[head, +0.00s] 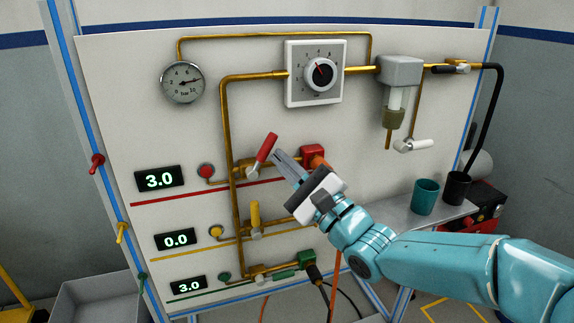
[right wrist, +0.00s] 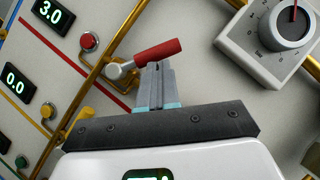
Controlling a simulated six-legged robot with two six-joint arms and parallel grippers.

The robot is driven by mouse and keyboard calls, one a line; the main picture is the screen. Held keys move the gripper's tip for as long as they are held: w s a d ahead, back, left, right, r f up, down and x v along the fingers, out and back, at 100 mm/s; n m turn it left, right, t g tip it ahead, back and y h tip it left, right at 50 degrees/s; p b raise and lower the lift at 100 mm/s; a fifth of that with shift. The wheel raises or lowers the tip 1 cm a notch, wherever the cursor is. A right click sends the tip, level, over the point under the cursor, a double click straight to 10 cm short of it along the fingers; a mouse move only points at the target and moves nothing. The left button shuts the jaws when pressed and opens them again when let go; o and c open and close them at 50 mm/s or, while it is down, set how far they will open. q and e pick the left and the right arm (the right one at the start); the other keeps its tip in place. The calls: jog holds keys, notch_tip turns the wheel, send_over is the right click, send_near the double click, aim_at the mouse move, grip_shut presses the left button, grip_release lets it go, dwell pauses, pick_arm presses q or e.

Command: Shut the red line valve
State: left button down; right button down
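The red line valve has a red lever (head: 266,148) that points up and to the right, at a slant to its brass pipe. The red line display (head: 160,179) reads 3.0. My right gripper (head: 279,156) is just right of the lever, with its fingers together and nothing seen between them. In the right wrist view the red lever (right wrist: 158,51) lies across just beyond the fingertips (right wrist: 158,66); I cannot tell whether they touch. My left gripper is not in view.
Below are a yellow lever (head: 255,214) standing upright, with its display (head: 175,241) at 0.0, and a green lever (head: 286,272) along its pipe, with its display (head: 188,285) at 3.0. A regulator dial (head: 314,74) is above. A shelf with cups (head: 425,197) is at right.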

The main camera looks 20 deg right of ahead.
aim_at(265, 150)
jog(key=r+n+g+p, duration=0.1)
jog(key=n+p, duration=0.1)
jog(key=p, duration=0.1)
jog(key=a+r+n+g+p, duration=0.1)
jog(key=n+g+p, duration=0.1)
jog(key=n+p, duration=0.1)
jog(key=r+n+g+p, duration=0.1)
jog(key=n+p, duration=0.2)
jog(key=p, duration=0.1)
jog(key=shift+a+g, duration=0.35)
jog(key=shift+g, duration=0.05)
jog(key=shift+a+f+n+g+p, duration=0.15)
jog(key=shift+f+n+g+p, duration=0.15)
jog(key=shift+n+p, duration=0.4)
